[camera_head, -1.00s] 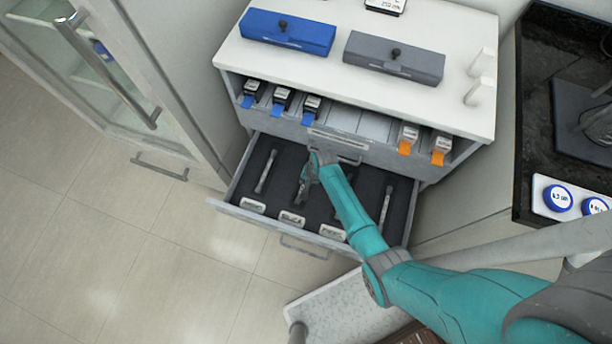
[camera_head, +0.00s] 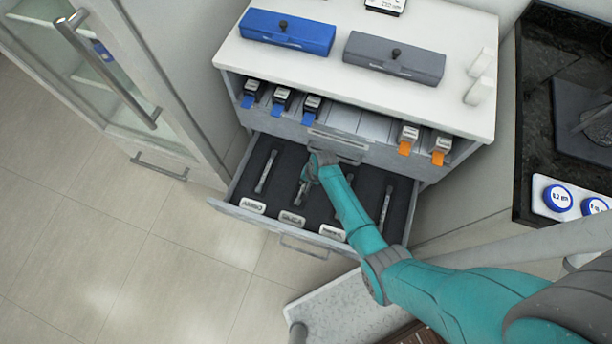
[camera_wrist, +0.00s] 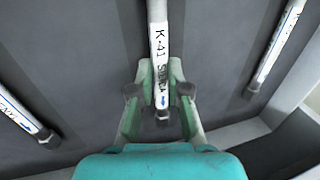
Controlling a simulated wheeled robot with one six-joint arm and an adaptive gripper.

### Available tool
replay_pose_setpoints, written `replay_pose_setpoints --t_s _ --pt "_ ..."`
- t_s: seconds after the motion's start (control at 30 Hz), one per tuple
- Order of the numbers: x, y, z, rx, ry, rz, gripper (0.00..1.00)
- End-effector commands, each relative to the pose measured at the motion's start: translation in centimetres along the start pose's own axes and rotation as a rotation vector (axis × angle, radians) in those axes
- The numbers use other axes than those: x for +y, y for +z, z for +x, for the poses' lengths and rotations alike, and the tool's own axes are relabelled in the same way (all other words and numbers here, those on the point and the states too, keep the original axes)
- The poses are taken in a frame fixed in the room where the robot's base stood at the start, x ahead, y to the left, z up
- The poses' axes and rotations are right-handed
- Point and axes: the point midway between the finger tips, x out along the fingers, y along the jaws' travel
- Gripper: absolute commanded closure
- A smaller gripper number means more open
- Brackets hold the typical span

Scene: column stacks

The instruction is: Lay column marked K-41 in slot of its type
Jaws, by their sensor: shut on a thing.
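The column marked K-41 (camera_wrist: 158,38) is a thin white tube with dark end fittings, its label starting with K-41 and a second word partly covered by the fingers. My gripper (camera_wrist: 162,92) is shut on it near its near end. In the head view my gripper (camera_head: 309,180) is low in the open drawer (camera_head: 229,210), and the column (camera_head: 303,192) lines up with the middle front label (camera_head: 292,218), which seems to read SILICA. I cannot tell whether the column touches the slot's floor. Other columns lie in the drawer to the left (camera_head: 266,171) and right (camera_head: 386,203).
Above the drawer, a shelf holds blue-tagged items (camera_head: 281,99) and orange-tagged items (camera_head: 439,150). A blue box (camera_head: 287,32) and a grey box (camera_head: 394,58) sit on top. A glass-door cabinet (camera_head: 110,70) stands at left. My arm hides part of the drawer's right half.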

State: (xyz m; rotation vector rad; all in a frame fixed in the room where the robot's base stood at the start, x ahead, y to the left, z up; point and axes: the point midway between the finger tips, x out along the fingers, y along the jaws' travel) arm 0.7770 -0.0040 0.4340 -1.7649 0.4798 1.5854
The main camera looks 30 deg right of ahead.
Motion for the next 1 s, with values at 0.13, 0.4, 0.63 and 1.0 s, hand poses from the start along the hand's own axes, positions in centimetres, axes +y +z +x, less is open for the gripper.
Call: replay_pose_setpoints --t_s 0.13,0.4,0.63,1.0 --pt "0.0 -0.1 0.2 0.001 -0.001 0.0 1.0" --pt "0.0 -0.1 0.3 0.001 -0.001 0.0 0.55" --pt "0.1 0.0 0.3 0.0 0.0 0.0 0.55" --pt "0.1 0.0 -2.5 0.002 -0.001 0.0 0.55"
